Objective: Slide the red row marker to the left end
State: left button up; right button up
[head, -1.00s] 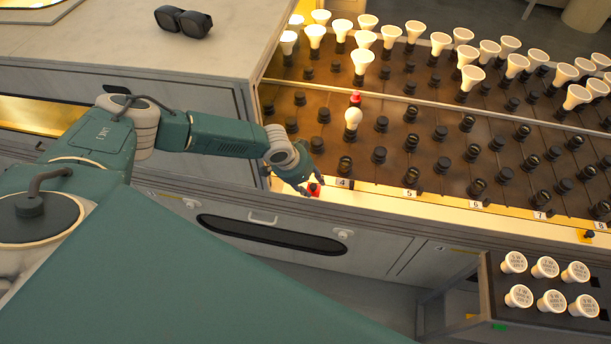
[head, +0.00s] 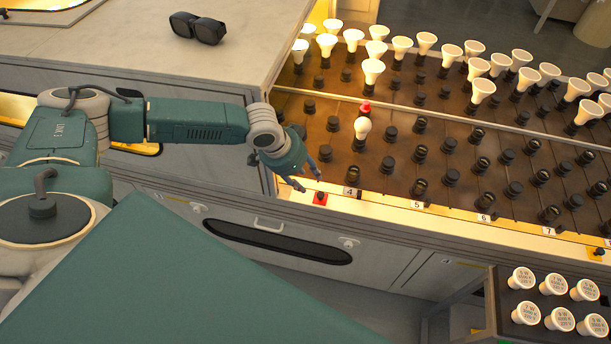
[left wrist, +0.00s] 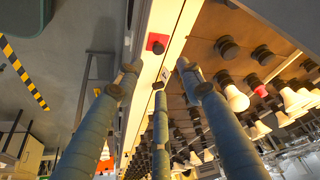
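The red row marker (head: 320,198), a red square with a black knob, sits on the pale front strip (head: 400,218) of the bulb rack, left of the number 4 label and near the strip's left end. My left gripper (head: 308,184) is just above and behind it, fingers spread and empty. In the left wrist view the marker (left wrist: 157,42) lies beyond the spread fingertips (left wrist: 157,76), apart from them in the picture. My right gripper is in neither view.
The rack (head: 440,140) holds many dark sockets, with lit bulbs at the back and a red-topped piece (head: 365,107) behind one white bulb (head: 362,128). A yellow marker (head: 598,252) is at far right. A bulb tray (head: 497,315) stands front right. Dark glasses (head: 197,27) lie on the counter.

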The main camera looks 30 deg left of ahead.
pick_arm(q)
jog(key=n+y+b, duration=0.1)
jog(key=n+b, duration=0.1)
jog(key=b, duration=0.5)
send_over(320, 194)
jog(key=a, duration=0.2)
notch_tip(320, 194, down, 2)
jog(key=w+d+n+g+y+b, duration=0.1)
jog(key=w+g+b, duration=0.1)
jog(key=b, duration=0.3)
jog(key=f, duration=0.3)
jog(key=s+f+n+g+b, duration=0.1)
jog(key=f, duration=0.2)
jog(key=s+d+f+g+b, duration=0.1)
jog(key=f, duration=0.2)
jog(key=shift+f+n, duration=0.15)
jog(key=shift+n, duration=0.15)
grip_shut()
